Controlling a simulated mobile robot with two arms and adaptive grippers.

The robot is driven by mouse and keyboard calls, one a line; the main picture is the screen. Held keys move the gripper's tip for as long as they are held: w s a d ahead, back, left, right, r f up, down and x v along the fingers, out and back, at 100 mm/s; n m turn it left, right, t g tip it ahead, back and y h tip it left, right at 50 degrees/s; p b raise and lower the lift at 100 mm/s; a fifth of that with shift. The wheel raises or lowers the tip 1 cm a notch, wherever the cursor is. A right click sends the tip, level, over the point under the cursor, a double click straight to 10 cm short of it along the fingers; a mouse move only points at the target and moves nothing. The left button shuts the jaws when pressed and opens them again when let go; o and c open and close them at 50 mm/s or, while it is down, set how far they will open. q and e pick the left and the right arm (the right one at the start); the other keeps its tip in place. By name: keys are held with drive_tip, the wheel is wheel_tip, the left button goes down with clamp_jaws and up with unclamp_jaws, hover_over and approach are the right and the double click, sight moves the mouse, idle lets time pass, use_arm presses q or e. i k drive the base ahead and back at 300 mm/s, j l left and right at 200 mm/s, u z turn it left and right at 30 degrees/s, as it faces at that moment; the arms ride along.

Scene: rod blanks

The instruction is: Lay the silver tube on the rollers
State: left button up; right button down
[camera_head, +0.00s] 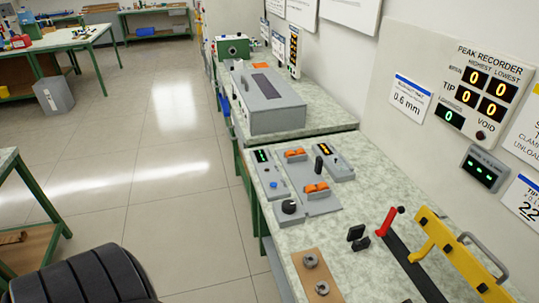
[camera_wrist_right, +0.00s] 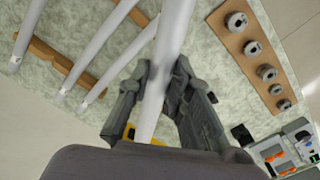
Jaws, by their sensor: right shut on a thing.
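In the right wrist view my right gripper (camera_wrist_right: 156,84) is shut around a silver tube (camera_wrist_right: 170,40), which runs from the top edge down between the fingers. The orange rollers stand in two pairs, a far pair (camera_head: 295,155) and a near pair (camera_head: 316,188), on a grey base (camera_head: 309,204) on the bench in the head view. No tube lies on them. Neither gripper shows in the head view, and my left gripper is in no view.
Several pale tubes (camera_wrist_right: 92,45) lie across wooden racks (camera_wrist_right: 52,58). A wooden strip (camera_wrist_right: 257,58) holds grey round pieces. Along the bench are a black knob (camera_head: 289,207), a red lever (camera_head: 387,222), a yellow frame (camera_head: 450,250) and a grey box (camera_head: 268,100).

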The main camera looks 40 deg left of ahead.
sight(305, 168)
drive_tip(key=i+j+u, duration=0.1)
drive_tip(key=j+u, duration=0.15)
drive_tip(key=u, duration=0.2)
drive_tip(key=i+j+u, duration=0.15)
drive_tip(key=u, duration=0.3)
drive_tip(key=i+j+u, duration=0.15)
drive_tip(key=u, duration=0.25)
drive_tip(key=i+j, duration=0.2)
drive_tip(key=i, duration=0.2)
drive_tip(key=i+j, duration=0.2)
drive_tip(key=i, duration=0.25)
